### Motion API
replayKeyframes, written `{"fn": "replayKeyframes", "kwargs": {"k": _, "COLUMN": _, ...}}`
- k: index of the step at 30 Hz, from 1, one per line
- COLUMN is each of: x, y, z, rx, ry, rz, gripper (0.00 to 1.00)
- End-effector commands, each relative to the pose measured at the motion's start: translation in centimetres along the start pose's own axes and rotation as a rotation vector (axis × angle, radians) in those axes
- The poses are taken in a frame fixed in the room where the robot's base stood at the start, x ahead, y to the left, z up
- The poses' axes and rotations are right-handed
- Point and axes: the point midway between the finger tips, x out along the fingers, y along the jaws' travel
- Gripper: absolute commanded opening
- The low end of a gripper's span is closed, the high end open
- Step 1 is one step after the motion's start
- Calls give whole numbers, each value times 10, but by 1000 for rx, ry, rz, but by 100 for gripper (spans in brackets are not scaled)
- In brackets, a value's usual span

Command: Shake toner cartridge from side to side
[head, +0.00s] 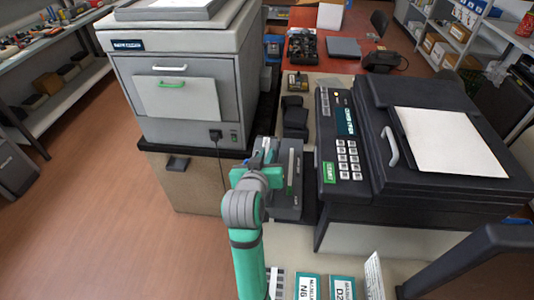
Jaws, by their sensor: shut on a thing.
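My gripper (266,152) is between the grey copier and the black copier, seen from behind over my green and grey arm. It is shut on a dark grey toner cartridge (289,188), a long block with a pale stripe along its top. My arm and wrist hide the fingertips and part of the cartridge's left side. I cannot tell whether the cartridge touches the surface below it.
A grey copier (182,90) stands close on the left, and a black copier (390,160) close on the right. Black boxes (295,117) lie just beyond the cartridge. Labelled boxes (309,288) lie at the near edge. The floor at left is clear.

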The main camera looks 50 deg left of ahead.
Motion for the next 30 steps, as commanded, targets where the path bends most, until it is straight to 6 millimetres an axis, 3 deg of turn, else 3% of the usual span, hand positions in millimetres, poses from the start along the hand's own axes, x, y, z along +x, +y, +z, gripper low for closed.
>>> {"fn": "replayKeyframes", "kwargs": {"k": 4, "x": 5, "y": 0, "z": -4, "rx": 0, "ry": 4, "rz": 1, "gripper": 0}}
{"fn": "replayKeyframes", "kwargs": {"k": 12, "x": 41, "y": 1, "z": -19, "rx": 0, "ry": 4, "rz": 1, "gripper": 0}}
{"fn": "replayKeyframes", "kwargs": {"k": 16, "x": 50, "y": 1, "z": -23, "rx": 0, "ry": 4, "rz": 1, "gripper": 0}}
{"fn": "replayKeyframes", "kwargs": {"k": 26, "x": 49, "y": 0, "z": -22, "rx": 1, "ry": 4, "rz": 0, "gripper": 0}}
{"fn": "replayKeyframes", "kwargs": {"k": 30, "x": 34, "y": 0, "z": -16, "rx": 1, "ry": 4, "rz": 0, "gripper": 0}}
